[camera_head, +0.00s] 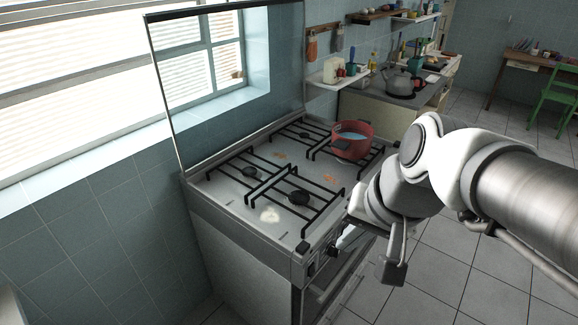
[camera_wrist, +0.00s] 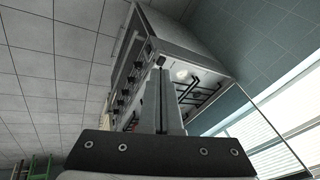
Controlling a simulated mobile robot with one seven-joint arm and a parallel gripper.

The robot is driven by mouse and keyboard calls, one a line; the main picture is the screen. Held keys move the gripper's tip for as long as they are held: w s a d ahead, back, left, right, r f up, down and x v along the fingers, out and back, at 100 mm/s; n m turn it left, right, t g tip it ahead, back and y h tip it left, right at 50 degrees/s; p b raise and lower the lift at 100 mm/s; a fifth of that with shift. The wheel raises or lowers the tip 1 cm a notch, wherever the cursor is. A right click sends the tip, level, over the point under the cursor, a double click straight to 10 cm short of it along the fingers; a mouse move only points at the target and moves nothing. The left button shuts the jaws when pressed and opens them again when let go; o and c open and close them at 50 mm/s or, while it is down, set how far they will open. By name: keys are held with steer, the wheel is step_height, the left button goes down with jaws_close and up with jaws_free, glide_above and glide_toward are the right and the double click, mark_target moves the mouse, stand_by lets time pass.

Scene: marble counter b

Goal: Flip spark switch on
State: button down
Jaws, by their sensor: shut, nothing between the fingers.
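The white gas stove (camera_head: 240,205) stands against the tiled wall with its glass lid raised. Its front control panel (camera_head: 325,262) carries dark knobs, which also line the panel in the wrist view (camera_wrist: 126,82). A small dark rectangular piece (camera_head: 311,268) sits at the near end of the panel; it may be the spark switch, but its position is too small to read. My gripper (camera_wrist: 160,76) is shut and empty, pointing toward the stove in the wrist view. Its fingers hide part of the stove there. In the head view my wrist hangs by the stove's front right, with the fingertips unclear.
A red pot (camera_head: 352,141) stands on the far right burner. Black grates (camera_head: 296,197) cover the hob. A green chair (camera_head: 556,95) is far right. The tiled floor (camera_head: 440,265) before the stove is clear.

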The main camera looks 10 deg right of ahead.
mark_target(312, 270)
steer(key=w+d+f+m+y+b, duration=0.1)
steer(key=w+d+f+m+b, duration=0.2)
steer(key=f+m+b, duration=0.3)
steer(key=w+d+f+m+y+b, duration=0.1)
steer(key=w+d+f+m+b, duration=0.2)
steer(key=f, duration=1.2)
steer(key=w+d+f+m+t+y+b, duration=0.1)
steer(key=w+d+f+m+b, duration=0.3)
steer(key=w+f+m+b, duration=0.3)
step_height(312, 270, down, 4)
steer(key=m+b, duration=0.2)
steer(key=m, duration=0.4)
steer(key=shift+w+f, duration=0.15)
steer(key=shift+w, duration=0.1)
steer(key=shift+a, duration=0.1)
steer(key=b+x, duration=0.1)
steer(key=x, duration=0.3)
steer(key=b+x, duration=0.2)
steer(key=x, duration=0.2)
steer(key=w+a+r+b+x, duration=0.1)
steer(key=b+x, duration=0.1)
steer(key=x, duration=0.2)
steer(key=shift+s+a+r, duration=0.1)
steer(key=shift+w+a+b, duration=0.3)
steer(key=shift+w+a, duration=0.2)
steer(key=shift+w, duration=0.05)
